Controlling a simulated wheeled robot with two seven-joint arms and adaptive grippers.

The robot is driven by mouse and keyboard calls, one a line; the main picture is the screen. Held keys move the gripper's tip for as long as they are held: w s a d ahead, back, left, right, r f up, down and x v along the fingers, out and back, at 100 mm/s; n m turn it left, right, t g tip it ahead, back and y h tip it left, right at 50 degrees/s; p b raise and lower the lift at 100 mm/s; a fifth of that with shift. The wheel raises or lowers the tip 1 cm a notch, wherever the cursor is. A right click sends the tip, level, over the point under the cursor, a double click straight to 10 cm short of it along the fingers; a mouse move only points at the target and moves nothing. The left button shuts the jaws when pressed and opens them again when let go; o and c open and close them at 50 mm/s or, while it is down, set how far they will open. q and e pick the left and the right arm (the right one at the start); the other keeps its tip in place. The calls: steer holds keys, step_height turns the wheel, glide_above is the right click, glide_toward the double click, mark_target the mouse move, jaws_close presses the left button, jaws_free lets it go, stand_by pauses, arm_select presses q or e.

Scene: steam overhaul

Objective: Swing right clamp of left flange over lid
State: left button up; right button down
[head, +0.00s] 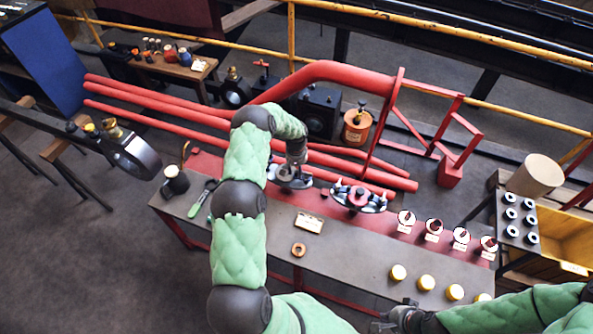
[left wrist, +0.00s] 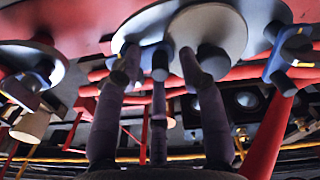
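The left flange (head: 287,181) is a pale round disc low on the red bench, partly hidden under my left gripper (head: 296,158). In the left wrist view its grey lid (left wrist: 222,32) shows behind the fingertips. A blue clamp (left wrist: 278,62) stands out at the flange's right side in that view. Another blue piece (left wrist: 148,57) lies among the fingertips of my left gripper (left wrist: 160,66). The fingertips are a little apart; whether they grip the blue piece is unclear. My right gripper (head: 398,318) is at the bottom, away from the flanges, its fingers too small to read.
The right flange (head: 350,203) with blue clamps sits beside the left one. Red-handled valves on white plates (head: 433,229) and yellow caps (head: 426,282) line the bench's right part. An orange ring (head: 299,249) and a label plate (head: 309,223) lie in front. Red pipes (head: 160,122) run behind.

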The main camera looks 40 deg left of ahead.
arm_select(q)
jaws_close()
steer(key=shift+w+a+f+m+b, duration=0.1)
steer(key=shift+w+m+b, duration=0.15)
steer(key=shift+m+b, duration=0.4)
steer(key=shift+w+m+b, duration=0.1)
steer(key=shift+m+b, duration=0.15)
steer(key=shift+b, duration=0.2)
jaws_free()
